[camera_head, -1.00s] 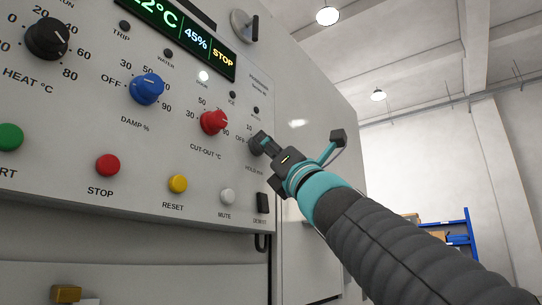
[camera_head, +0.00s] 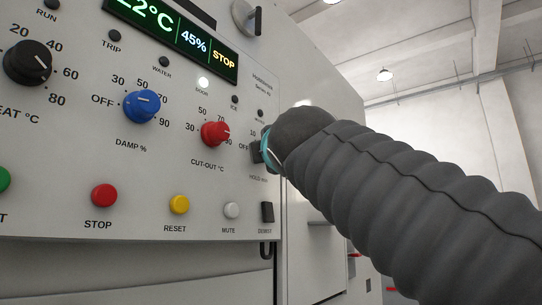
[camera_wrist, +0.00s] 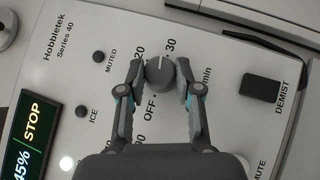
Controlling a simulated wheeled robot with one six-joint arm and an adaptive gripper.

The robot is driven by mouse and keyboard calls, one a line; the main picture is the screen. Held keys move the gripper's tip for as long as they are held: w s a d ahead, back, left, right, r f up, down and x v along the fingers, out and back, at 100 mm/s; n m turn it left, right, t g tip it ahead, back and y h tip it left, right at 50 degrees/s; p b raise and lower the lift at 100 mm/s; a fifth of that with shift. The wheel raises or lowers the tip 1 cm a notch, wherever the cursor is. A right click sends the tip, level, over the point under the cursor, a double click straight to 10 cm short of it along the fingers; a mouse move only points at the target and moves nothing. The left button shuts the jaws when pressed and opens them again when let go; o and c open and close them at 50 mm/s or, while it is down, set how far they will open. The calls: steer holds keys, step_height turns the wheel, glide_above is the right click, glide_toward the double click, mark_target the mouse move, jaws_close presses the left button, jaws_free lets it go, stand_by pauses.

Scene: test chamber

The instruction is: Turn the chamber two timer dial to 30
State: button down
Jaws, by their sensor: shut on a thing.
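The timer dial (camera_wrist: 160,72) is a dark round knob on the grey control panel, with OFF, 20, 30 and "min" printed around it. In the wrist view its pale pointer line points up the picture, between 20 and 30; the exact reading is hard to tell. My gripper (camera_wrist: 160,76) is shut on the dial, one finger on each side. In the head view my gripper (camera_head: 258,152) shows only partly at the panel's right side, behind my arm. The dial is mostly hidden there, with 10 and OFF visible beside it.
Left of the dial are the red cut-out knob (camera_head: 215,133), blue damp knob (camera_head: 142,106) and black heat knob (camera_head: 27,63). Stop (camera_head: 104,195), reset (camera_head: 179,204) and mute (camera_head: 231,210) buttons lie below. A black demist switch (camera_wrist: 261,90) is close by. The display (camera_head: 185,36) reads STOP.

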steer(key=shift+r+m+g+h, duration=0.2)
steer(key=shift+m+g+h, duration=0.1)
steer(key=shift+m+g, duration=0.5)
steer(key=c, duration=0.8)
jaws_free()
steer(key=shift+f, duration=0.1)
steer(key=shift+s, duration=0.15)
steer(key=s, duration=0.4)
steer(key=s+d+f, duration=0.1)
steer(key=s, duration=0.6)
steer(key=shift+s+d+f, duration=0.2)
steer(key=shift+s+f, duration=0.1)
steer(key=shift+m, duration=0.4)
